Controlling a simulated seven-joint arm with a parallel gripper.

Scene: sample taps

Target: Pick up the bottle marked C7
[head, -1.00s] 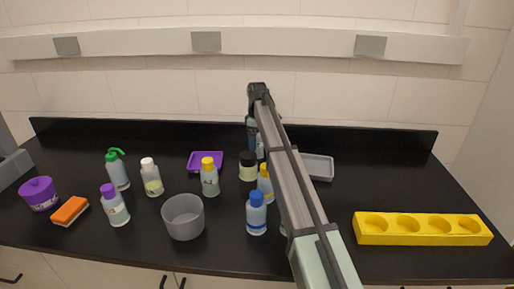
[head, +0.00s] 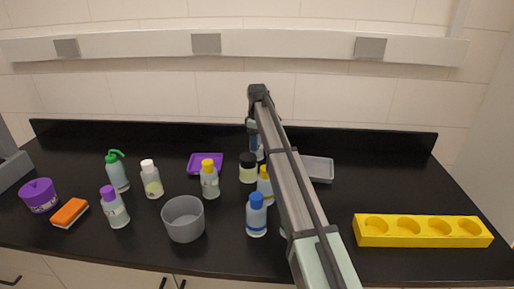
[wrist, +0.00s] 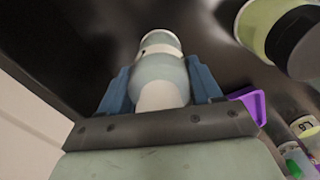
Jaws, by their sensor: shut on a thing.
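My gripper (wrist: 160,92) is shut on a pale bottle (wrist: 161,72), with one blue finger on each side of it in the wrist view. In the head view my gripper (head: 254,138) is at the back middle of the counter, and the held bottle (head: 260,152) is mostly hidden behind the arm. I cannot tell whether the bottle is touching the counter.
A black-lidded jar (head: 248,168) and purple tray (head: 206,162) are close by on the left. Several other bottles, including a blue-capped one (head: 257,215), and a grey tub (head: 184,219) stand nearer. A grey tray (head: 320,168) and yellow rack (head: 422,231) are right.

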